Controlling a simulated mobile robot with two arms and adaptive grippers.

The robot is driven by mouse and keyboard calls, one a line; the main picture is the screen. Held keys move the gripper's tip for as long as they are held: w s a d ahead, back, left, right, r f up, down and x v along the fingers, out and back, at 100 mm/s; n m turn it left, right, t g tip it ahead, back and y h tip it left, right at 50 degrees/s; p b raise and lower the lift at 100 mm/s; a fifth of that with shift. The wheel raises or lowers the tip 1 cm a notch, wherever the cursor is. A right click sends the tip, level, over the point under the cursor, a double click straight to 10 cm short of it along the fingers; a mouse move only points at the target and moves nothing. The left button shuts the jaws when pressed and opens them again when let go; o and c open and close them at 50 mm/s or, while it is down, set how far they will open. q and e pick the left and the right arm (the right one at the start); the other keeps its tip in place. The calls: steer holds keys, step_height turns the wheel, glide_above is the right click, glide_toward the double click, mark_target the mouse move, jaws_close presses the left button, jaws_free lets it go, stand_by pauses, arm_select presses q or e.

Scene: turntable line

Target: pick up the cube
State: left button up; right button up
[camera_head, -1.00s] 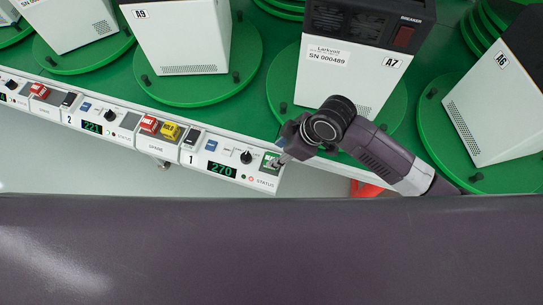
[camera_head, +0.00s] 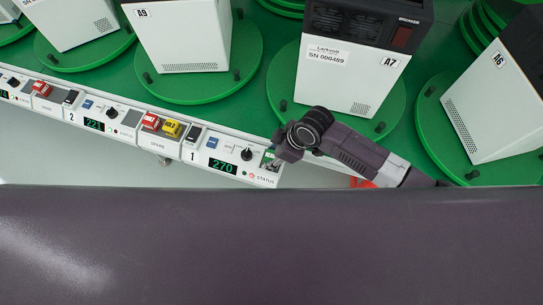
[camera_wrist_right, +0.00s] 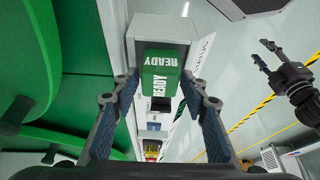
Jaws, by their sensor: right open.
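The green cube marked READY (camera_wrist_right: 160,75) sits at the end of the white control panel in the right wrist view. Only a small green part of it (camera_head: 269,157) shows in the head view, beside my right gripper. My right gripper (camera_wrist_right: 169,86) is open, with one finger on each side of the cube and visible gaps between fingers and cube. In the head view my right gripper (camera_head: 276,162) is over the panel's right end, its fingers mostly hidden. My left gripper (camera_wrist_right: 262,52) appears at the right of the right wrist view, open and empty, well away from the cube.
The control panel (camera_head: 229,152) carries a red cube (camera_head: 151,122), a yellow cube (camera_head: 171,128), knobs and displays. Behind it, white machines such as A9 (camera_head: 180,40) and A7 (camera_head: 350,75) stand on green discs. Grey floor lies in front of the panel.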

steer(key=shift+c, duration=0.6)
steer(key=c, duration=0.7)
steer(key=shift+c, duration=0.8)
steer(key=shift+r, duration=0.1)
